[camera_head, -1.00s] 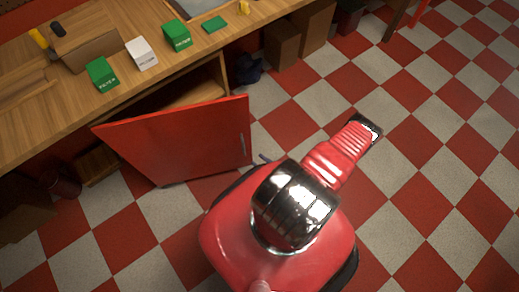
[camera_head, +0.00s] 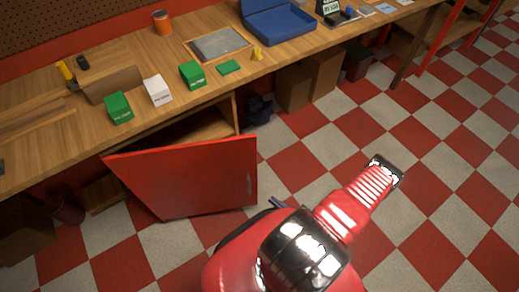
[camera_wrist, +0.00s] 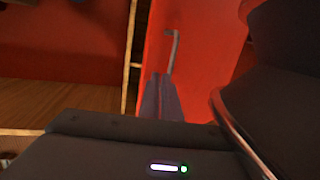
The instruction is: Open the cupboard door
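The red cupboard door (camera_head: 185,178) stands swung well out from under the wooden workbench, and the cupboard opening (camera_head: 205,128) shows behind it. Its slim grey handle (camera_head: 249,183) is near the door's free edge. In the wrist view the red door (camera_wrist: 205,45) fills the upper middle, with the handle (camera_wrist: 173,48) just beyond my fingertips. My gripper (camera_wrist: 162,78) has its two grey fingers together, with nothing visible between them. In the head view the tip of my gripper (camera_head: 276,202) shows right of the door's free edge, apart from the handle; my arm hides the rest.
The workbench (camera_head: 60,128) carries green and white boxes, an orange can (camera_head: 161,21) and a blue case (camera_head: 277,22). Cardboard boxes (camera_head: 323,72) stand under it. The checkered floor (camera_head: 440,190) on the right is clear.

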